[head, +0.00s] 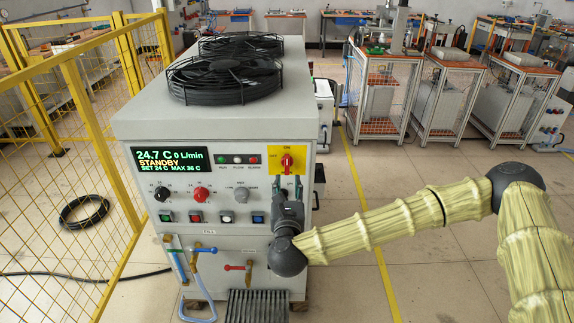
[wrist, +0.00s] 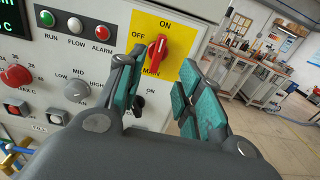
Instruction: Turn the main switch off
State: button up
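The main switch is a red rotary handle (head: 287,162) on a yellow plate at the upper right of the grey cabinet's front panel. In the wrist view the red handle (wrist: 156,53) stands nearly upright, its top toward the ON label, with OFF to its left. My gripper (head: 288,183) is just below the switch in the head view. In the wrist view my gripper (wrist: 158,88) has its two teal-padded fingers spread, with the handle beyond and between them. Nothing is held. The gripper appears apart from the handle.
The cabinet (head: 220,240) carries a lit display (head: 170,159) reading STANDBY, knobs, buttons and lamps close by. Black fans (head: 225,78) sit on top. A yellow mesh fence (head: 75,130) stands at left. Open floor lies to the right, with workbenches behind.

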aim_at(287, 165)
jog(key=w+p, duration=0.3)
jog(key=w, duration=0.5)
jog(key=shift+w, duration=0.25)
jog(key=shift+w+f, duration=0.1)
jog(key=shift+w, duration=0.7)
grip_shut()
